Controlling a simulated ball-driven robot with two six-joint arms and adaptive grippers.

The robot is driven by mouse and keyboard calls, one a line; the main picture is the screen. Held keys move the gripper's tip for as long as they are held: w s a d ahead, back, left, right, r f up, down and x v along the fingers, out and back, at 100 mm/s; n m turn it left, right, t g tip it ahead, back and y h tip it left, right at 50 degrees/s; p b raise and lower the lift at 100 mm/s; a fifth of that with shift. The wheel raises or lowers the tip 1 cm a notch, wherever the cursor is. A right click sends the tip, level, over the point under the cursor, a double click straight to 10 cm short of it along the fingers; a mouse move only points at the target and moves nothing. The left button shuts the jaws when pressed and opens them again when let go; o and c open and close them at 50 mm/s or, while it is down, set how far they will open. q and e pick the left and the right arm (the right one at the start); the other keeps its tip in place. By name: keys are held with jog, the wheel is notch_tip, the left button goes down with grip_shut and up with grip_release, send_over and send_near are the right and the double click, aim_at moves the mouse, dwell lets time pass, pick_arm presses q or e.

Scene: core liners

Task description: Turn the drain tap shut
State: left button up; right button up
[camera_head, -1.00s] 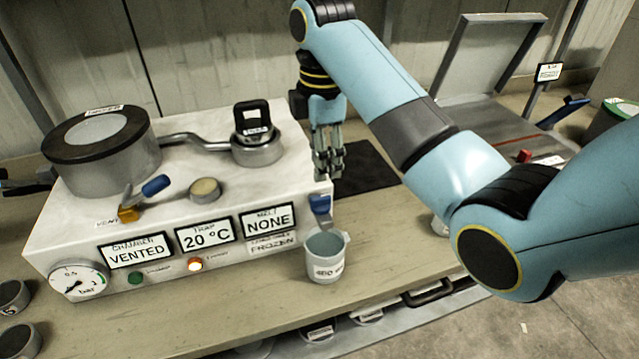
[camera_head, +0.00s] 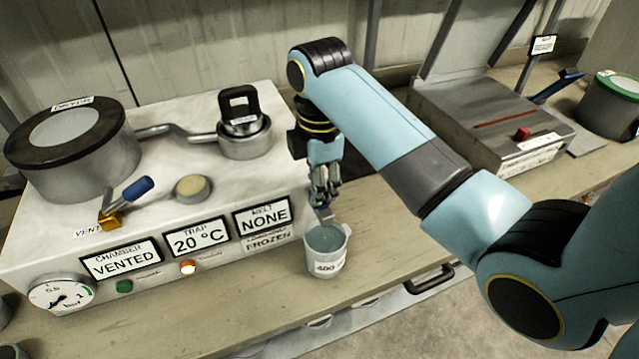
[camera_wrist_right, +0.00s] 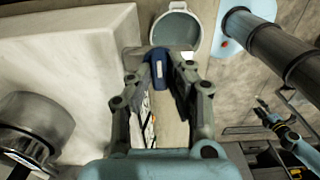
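The drain tap's blue handle (camera_head: 325,214) sits at the machine's front right corner, just above a grey beaker (camera_head: 326,262) marked 480. My right gripper (camera_head: 326,196) points down directly over the handle. In the right wrist view the blue handle (camera_wrist_right: 158,68) lies between the two fingertips, with a gap seeming to remain beside it. Contact cannot be made out. The beaker's open mouth (camera_wrist_right: 176,30) shows beyond it. A small blue and black part (camera_wrist_right: 285,130) at the right of the wrist view looks like my left gripper; its fingers are too small to read.
The white machine (camera_head: 150,205) fills the left, with a lidded chamber (camera_head: 75,150), a black-handled trap lid (camera_head: 243,135), a blue vent lever (camera_head: 137,190), and displays reading VENTED, 20 °C and NONE. A grey sealer-like box (camera_head: 490,120) stands right. Bench (camera_head: 385,225) right of the beaker is clear.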

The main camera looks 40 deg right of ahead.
jog(key=shift+c, duration=1)
pick_arm(q)
jog(key=shift+w, duration=0.5)
pick_arm(e)
grip_shut()
jog(key=shift+m, duration=0.4)
jog(key=m, duration=0.7)
jog(key=shift+m, duration=0.3)
jog(key=m, duration=0.5)
pick_arm(q)
jog(key=shift+s, duration=0.1)
pick_arm(e)
jog(key=m, duration=0.4)
jog(key=shift+m, duration=0.5)
